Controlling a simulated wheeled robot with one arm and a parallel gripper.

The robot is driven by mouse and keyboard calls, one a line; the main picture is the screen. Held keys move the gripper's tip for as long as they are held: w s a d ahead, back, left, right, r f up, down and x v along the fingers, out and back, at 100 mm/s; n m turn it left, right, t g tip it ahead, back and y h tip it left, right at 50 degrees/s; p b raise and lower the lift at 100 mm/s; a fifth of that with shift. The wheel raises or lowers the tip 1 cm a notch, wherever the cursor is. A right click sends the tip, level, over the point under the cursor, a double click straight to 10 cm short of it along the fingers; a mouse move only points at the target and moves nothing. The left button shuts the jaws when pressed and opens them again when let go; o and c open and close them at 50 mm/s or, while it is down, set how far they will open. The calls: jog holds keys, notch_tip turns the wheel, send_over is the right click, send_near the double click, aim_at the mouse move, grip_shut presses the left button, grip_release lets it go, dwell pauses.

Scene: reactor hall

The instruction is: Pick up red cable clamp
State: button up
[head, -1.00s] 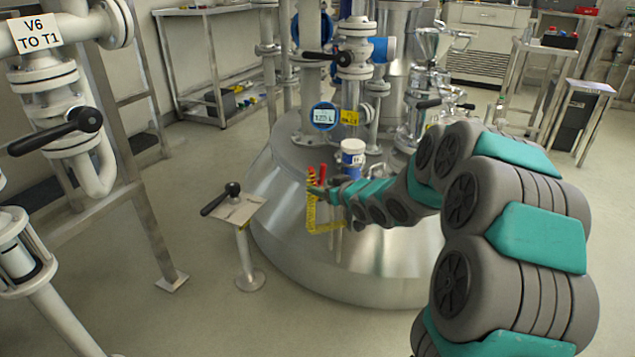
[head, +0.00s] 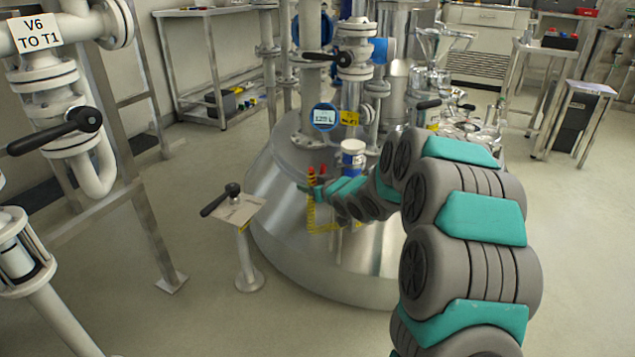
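Two small red pieces stand close together at the top of a yellow frame (head: 325,229) in the head view, on the near side of the steel vessel. The left red piece (head: 311,173) and the right red piece (head: 322,169) are both narrow and upright. I cannot tell which of them is the red cable clamp. My gripper (head: 306,188) is at the end of the teal and grey arm, just below the red pieces. It is small and partly merged with the yellow frame, so its fingers and any contact are unclear.
The domed steel vessel (head: 290,260) fills the middle. A white and blue jar (head: 353,156) stands on it near my arm, with pipes and valves behind. A small stand with a black lever (head: 234,210) is to the left.

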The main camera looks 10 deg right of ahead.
grip_shut()
dwell(0.5)
